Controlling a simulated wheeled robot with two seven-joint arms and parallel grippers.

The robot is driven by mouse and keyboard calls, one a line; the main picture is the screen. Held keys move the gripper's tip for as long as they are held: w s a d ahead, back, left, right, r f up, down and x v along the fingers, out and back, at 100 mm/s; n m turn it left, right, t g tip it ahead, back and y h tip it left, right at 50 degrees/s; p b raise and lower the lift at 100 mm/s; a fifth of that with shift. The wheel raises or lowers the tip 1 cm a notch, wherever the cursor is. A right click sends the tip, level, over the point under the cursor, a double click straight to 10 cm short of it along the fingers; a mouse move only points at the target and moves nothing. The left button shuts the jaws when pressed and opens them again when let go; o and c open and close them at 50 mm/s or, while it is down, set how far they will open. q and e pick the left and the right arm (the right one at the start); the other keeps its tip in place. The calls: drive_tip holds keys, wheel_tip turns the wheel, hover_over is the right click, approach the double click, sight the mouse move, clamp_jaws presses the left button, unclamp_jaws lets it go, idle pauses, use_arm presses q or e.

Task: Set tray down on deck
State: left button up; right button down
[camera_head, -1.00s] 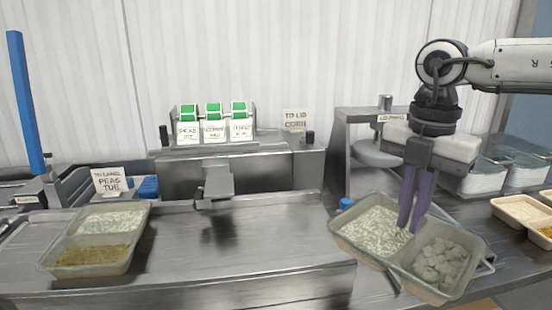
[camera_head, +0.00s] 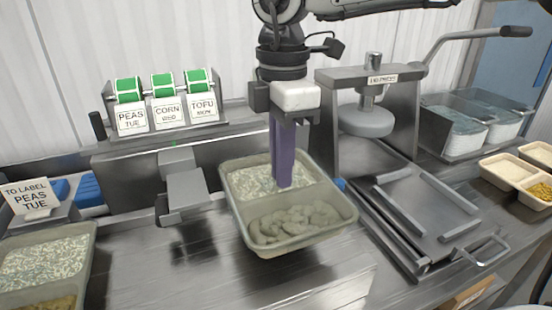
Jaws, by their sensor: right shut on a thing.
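A two-compartment tray (camera_head: 331,222) hangs from my right gripper (camera_head: 283,183) over the steel deck (camera_head: 190,285). Its far compartment holds rice and its near compartment holds greyish lumps. The purple fingers of my right gripper point down and are shut at the tray's middle, around its divider. The tray is slightly turned; I cannot tell whether its bottom touches the deck. My left gripper is not in view.
Another filled tray (camera_head: 87,247) stands at the left by the "TO LABEL PEAS TUE" sign (camera_head: 28,197). Label rolls (camera_head: 165,100) stand behind. The lid press (camera_head: 368,120) and its sliding plate (camera_head: 425,205) are at the right.

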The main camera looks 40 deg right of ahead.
sight(282, 192)
drive_tip(key=shift+s+f+b, duration=0.15)
drive_tip(key=shift+f+b, duration=0.25)
drive_tip(key=shift+f, duration=0.45)
wheel_tip(282, 192, down, 3)
drive_tip(key=shift+r+b, duration=0.15)
drive_tip(key=shift+b, duration=0.65)
drive_tip(key=shift+f+b, duration=0.5)
drive_tip(key=shift+b, duration=0.1)
drive_tip(key=shift+r+b, duration=0.1)
drive_tip(key=shift+b, duration=0.2)
drive_tip(key=shift+f+b, duration=0.25)
drive_tip(key=shift+b, duration=0.2)
